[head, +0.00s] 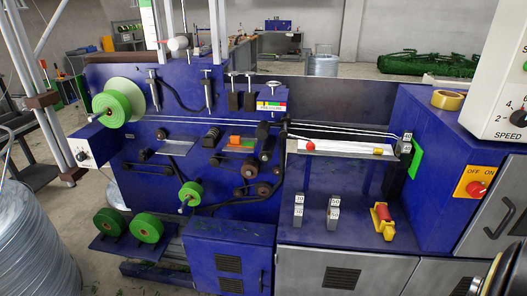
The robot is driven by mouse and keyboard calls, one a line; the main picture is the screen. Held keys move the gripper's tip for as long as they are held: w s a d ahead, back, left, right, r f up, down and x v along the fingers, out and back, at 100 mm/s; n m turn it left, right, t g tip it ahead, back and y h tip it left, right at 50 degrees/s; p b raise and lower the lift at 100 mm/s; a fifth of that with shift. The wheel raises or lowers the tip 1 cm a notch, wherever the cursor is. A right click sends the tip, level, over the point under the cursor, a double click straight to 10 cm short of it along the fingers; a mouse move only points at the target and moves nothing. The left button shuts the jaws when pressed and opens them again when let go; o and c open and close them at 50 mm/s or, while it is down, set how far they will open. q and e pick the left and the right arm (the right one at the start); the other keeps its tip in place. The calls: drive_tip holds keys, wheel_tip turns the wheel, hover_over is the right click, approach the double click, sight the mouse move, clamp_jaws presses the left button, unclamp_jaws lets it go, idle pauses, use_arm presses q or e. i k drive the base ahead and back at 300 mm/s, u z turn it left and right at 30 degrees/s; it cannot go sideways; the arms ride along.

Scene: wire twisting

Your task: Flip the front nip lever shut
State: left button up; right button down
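I cannot tell for sure which part is the front nip lever. A red ball-shaped knob (310,146) shows at the left end of a pale tray (345,153) on the blue wire-twisting machine (240,190). White strands run across the machine just above it. Two dark blocks with T-shaped handles, a left one (233,97) and a right one (250,97), stand upright at the machine's top edge. Whether any lever is open or shut is too small to tell. Neither of my grippers can be made out in the head view.
Green spools (118,103) are mounted at the left. A red and yellow item (382,220) and small numbered grey blocks (299,210) stand on the lower right ledge, which has free room between them. A red OFF-ON switch (476,188) is at the right. A wire coil (35,245) stands lower left.

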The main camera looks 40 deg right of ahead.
sight(262, 130)
drive_tip(key=z, duration=0.2)
drive_tip(key=i, duration=1.05)
drive_tip(key=z, duration=0.8)
